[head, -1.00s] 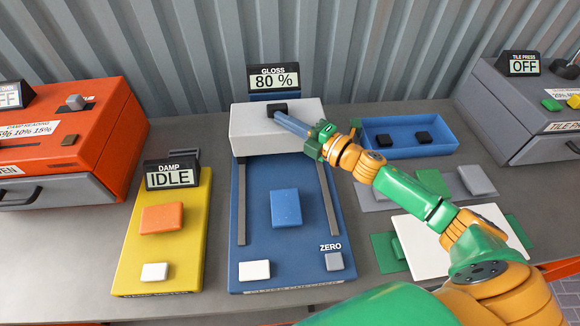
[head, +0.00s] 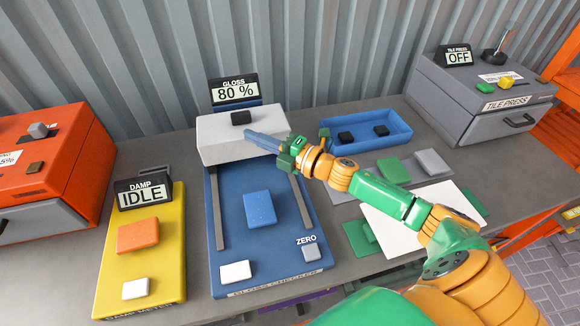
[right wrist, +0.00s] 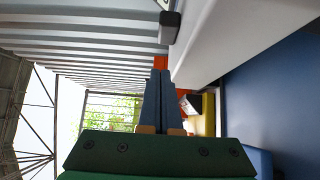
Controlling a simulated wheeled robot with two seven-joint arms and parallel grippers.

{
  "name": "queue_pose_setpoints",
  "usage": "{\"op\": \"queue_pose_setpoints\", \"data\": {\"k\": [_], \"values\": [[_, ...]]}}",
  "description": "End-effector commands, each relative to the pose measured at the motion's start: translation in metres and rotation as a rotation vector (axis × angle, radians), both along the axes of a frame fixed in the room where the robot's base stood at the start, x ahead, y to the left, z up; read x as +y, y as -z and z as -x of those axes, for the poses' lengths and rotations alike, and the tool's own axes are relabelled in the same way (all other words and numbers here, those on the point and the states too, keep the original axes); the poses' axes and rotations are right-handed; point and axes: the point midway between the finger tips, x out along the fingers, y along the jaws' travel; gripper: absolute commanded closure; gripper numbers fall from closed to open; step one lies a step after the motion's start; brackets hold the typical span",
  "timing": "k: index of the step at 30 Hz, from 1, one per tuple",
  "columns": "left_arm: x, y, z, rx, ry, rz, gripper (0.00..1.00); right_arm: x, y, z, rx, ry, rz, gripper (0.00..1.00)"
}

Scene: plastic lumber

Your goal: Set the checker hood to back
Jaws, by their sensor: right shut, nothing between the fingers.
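The gloss checker's blue base (head: 232,225) lies on the table, with two grey rails along it. Its pale grey hood (head: 225,145) sits at the back end of the rails, below the display (head: 235,91) reading "GLOSS 80 %". A black knob (head: 241,118) is on top of the hood. My right gripper (head: 250,136) is shut and empty, its blue fingers in front of the hood's right part, apart from the knob. In the right wrist view the shut fingers (right wrist: 157,85) show beside the hood (right wrist: 205,40); contact cannot be told. My left gripper is not in view.
A blue tile (head: 259,208) lies on the base. The yellow damp meter (head: 120,260) reading "IDLE" is at left, beyond it an orange oven (head: 60,170). A blue tray (head: 365,131) with black blocks, loose tiles and a grey tile press (head: 470,105) are at right.

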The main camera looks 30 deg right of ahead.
Motion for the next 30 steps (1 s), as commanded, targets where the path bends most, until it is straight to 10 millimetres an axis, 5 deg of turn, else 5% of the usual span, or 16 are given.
{"op": "queue_pose_setpoints", "data": {"k": [15,30], "values": [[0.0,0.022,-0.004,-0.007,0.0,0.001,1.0,-0.04,0.003,0.074,0.004,-0.002,0.001,1.0],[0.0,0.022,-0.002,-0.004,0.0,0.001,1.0,-0.044,0.001,0.081,0.0,-0.003,0.002,1.0]]}}
